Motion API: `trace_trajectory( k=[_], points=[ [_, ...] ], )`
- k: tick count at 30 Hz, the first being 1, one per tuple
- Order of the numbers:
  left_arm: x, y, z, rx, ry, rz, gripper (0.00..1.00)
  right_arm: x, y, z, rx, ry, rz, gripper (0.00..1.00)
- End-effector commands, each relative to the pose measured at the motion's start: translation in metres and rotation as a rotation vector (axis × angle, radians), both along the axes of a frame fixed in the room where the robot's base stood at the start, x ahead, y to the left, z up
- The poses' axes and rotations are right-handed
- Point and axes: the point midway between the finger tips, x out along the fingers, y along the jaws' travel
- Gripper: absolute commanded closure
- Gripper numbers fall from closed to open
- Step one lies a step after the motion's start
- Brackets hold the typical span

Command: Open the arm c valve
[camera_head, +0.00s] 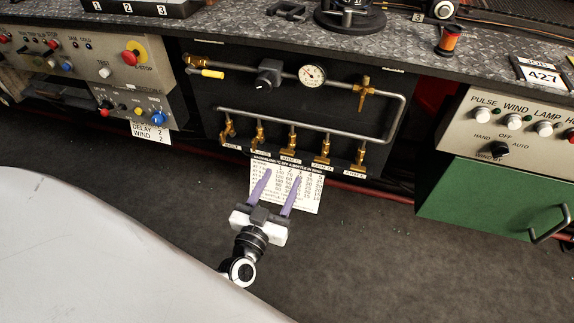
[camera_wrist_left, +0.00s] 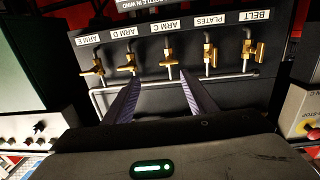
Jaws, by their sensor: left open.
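The arm C valve (camera_head: 290,142) is the middle brass valve in a row under the grey pipe on the black panel. In the left wrist view the arm C valve (camera_wrist_left: 169,58) sits below its upside-down "ARM C" label (camera_wrist_left: 168,27). Its handle setting is too small to tell. My left gripper (camera_head: 283,176) is open, its two purple fingers pointing up at the panel, over the white chart just below the valves. In the wrist view its fingers (camera_wrist_left: 158,84) stand apart, with nothing between them, and appear short of the valve. My right gripper is not in view.
Neighbouring brass valves are the plates valve (camera_wrist_left: 209,55) and arm D valve (camera_wrist_left: 129,62). A gauge (camera_head: 312,75) and black regulator (camera_head: 269,74) sit above. A control box (camera_head: 505,125) over a green cabinet (camera_head: 490,200) stands at right. Open floor lies below the panel.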

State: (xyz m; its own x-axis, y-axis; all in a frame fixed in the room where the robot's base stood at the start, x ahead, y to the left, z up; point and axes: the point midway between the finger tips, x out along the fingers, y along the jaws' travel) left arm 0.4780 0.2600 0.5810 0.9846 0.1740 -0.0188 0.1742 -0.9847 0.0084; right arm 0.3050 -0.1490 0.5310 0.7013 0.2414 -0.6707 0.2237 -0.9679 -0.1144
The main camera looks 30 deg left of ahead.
Motion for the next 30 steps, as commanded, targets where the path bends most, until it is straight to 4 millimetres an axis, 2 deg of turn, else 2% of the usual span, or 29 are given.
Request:
trace_trajectory(
  k=[1,3,8,15,21,30],
  points=[
    [0.003,0.008,-0.006,0.006,-0.010,0.033,0.48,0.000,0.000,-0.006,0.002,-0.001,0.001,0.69],
    [0.006,0.015,-0.005,0.012,-0.017,0.059,0.48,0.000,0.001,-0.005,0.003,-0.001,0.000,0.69],
    [0.024,0.021,-0.003,0.014,-0.019,0.064,0.48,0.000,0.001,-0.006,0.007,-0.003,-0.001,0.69],
    [0.068,0.031,-0.004,0.014,-0.019,0.063,0.48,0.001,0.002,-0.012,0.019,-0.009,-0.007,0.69],
    [0.094,0.037,-0.004,0.014,-0.017,0.061,0.48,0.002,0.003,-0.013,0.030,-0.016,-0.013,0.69],
    [0.104,0.039,-0.003,0.012,-0.016,0.061,0.48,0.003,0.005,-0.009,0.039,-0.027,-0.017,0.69]
  ],
)
